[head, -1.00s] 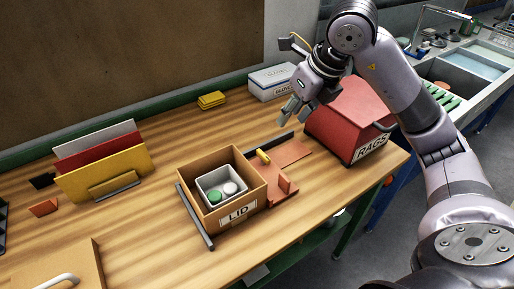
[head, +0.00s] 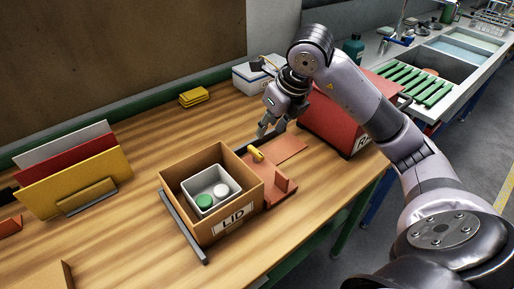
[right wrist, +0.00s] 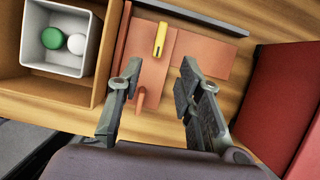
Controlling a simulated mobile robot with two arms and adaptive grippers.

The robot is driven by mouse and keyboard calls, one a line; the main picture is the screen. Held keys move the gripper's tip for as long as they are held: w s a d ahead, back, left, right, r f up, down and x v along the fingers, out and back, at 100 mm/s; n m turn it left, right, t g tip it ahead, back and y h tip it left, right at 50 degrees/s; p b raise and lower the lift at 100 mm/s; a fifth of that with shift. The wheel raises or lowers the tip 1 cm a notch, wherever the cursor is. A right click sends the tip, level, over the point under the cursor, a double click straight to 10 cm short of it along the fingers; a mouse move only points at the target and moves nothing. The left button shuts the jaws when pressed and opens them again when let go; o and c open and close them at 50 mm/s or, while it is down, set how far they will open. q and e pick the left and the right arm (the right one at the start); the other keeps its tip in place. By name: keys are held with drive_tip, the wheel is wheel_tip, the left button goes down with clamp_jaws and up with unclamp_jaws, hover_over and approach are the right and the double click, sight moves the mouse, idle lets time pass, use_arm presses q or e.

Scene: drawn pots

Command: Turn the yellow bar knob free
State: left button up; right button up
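The yellow bar knob (head: 256,154) sits on an orange-red flat piece (head: 285,150) on the wooden bench, right of the cardboard box. In the right wrist view the yellow bar knob (right wrist: 160,39) stands lengthwise in the picture, beyond the fingertips and roughly centred between them. My right gripper (head: 268,131) is above the bench just behind the knob in the head view. In the right wrist view my right gripper (right wrist: 160,68) is open with nothing between its fingers. It appears apart from the knob. My left gripper is not in view.
The cardboard box (head: 233,220) marked LID holds a grey tray with a green and a white round piece. A red box (head: 335,128) stands close on the right. A dark bar (head: 264,138) lies behind the knob. Yellow pads (head: 194,97) lie farther back.

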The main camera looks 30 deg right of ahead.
sight(256, 150)
drive_tip(key=p+x, duration=0.1)
drive_tip(key=x, duration=1.1)
drive_tip(key=shift+f, duration=0.1)
clamp_jaws()
